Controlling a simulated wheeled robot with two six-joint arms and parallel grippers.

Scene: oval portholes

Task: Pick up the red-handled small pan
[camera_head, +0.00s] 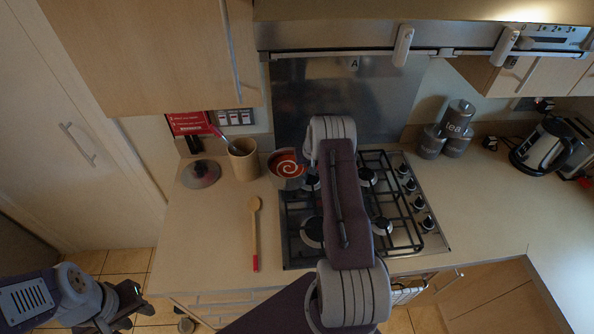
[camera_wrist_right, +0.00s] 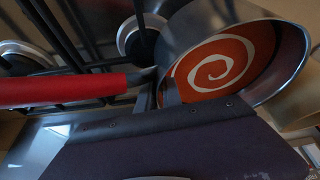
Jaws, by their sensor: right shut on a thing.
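The small pan (camera_head: 286,163) sits at the left rear of the hob, with red contents and a cream swirl. My right arm hides part of it in the head view. In the right wrist view the pan (camera_wrist_right: 225,62) is at the upper right and its red handle (camera_wrist_right: 65,90) reaches to the left edge. My right gripper (camera_wrist_right: 168,97) is shut on the pan where the handle meets the bowl. I cannot tell whether the pan touches the surface below. My left gripper (camera_head: 128,303) is low at the left, away from the counter; its finger opening is unclear.
A wooden spoon (camera_head: 254,230) lies on the counter left of the black gas hob (camera_head: 405,215). A utensil pot (camera_head: 243,160) and a glass lid (camera_head: 201,174) stand beside the pan. Canisters (camera_head: 458,118) and a kettle (camera_head: 543,145) are at the right. The front-left counter is mostly clear.

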